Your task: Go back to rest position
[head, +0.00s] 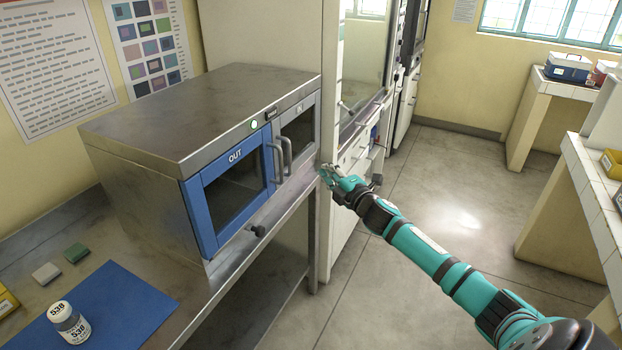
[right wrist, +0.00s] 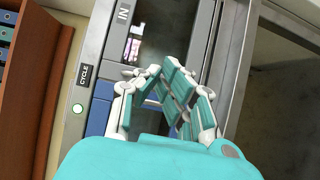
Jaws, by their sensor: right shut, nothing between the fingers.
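My right gripper (head: 332,172) is at the end of my teal arm, in front of the right end of the steel incubator (head: 160,115). In the right wrist view my right gripper (right wrist: 163,88) is shut and empty, with the incubator's front face behind it. The incubator has a blue-framed OUT door (head: 230,190) and a grey IN door (head: 299,130), and both look closed. My left gripper is not in view.
A white jar (head: 70,323) labelled 538 stands on a blue mat (head: 130,300) at the lower left. Two small blocks, grey (head: 46,273) and green (head: 76,252), lie behind it. A tiled counter (head: 590,195) stands at the right. The floor (head: 450,200) between is clear.

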